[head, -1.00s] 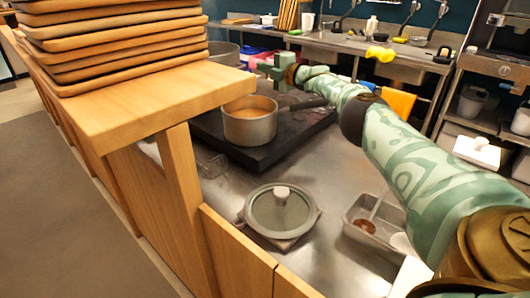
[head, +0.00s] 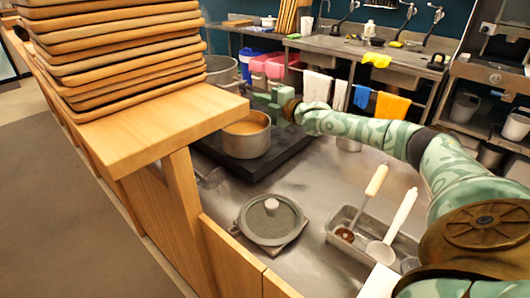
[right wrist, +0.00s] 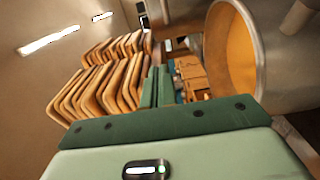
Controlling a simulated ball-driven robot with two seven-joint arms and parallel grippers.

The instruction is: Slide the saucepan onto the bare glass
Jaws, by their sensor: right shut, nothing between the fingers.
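The saucepan (head: 245,142), a metal pot with orange-brown contents, stands upright on the left part of the black glass cooktop (head: 288,155). Bare dark glass shows to its right and in front. Its handle is mostly hidden by my right arm. My right gripper (head: 264,94) is just behind and above the pan's far right rim, shut and empty. In the right wrist view, the closed green fingers (right wrist: 155,88) point past the pan (right wrist: 240,55), which is close on the right; I cannot tell whether they touch. My left gripper is out of view.
A lidded pot (head: 270,218) stands on the steel counter in front of the cooktop. A tray with ladles (head: 372,232) is at right. A wooden shelf (head: 165,115) with stacked wooden trays (head: 120,50) borders the left.

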